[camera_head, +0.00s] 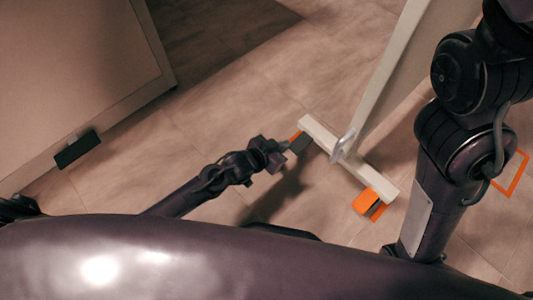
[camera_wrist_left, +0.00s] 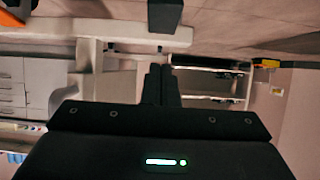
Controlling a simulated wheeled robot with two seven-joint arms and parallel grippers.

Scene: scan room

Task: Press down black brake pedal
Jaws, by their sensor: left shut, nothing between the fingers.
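The black brake pedal (camera_head: 301,143) sticks out from the near side of the cream foot beam, at its left end. It also shows at the top of the left wrist view (camera_wrist_left: 165,15). My left gripper (camera_head: 283,148) is right beside the pedal in the head view, and I cannot tell there whether it touches. In the left wrist view its black fingers (camera_wrist_left: 160,72) are together and empty, with a gap between their tips and the pedal. My right arm shows at the right, but its gripper is out of view.
An orange pedal (camera_head: 367,201) sits at the beam's (camera_head: 350,163) right end. A metal loop (camera_head: 343,144) stands at the post. A large panel (camera_head: 70,80) with another black block (camera_head: 77,150) stands at the left. An orange floor outline (camera_head: 516,175) lies at the right. Tiled floor between is clear.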

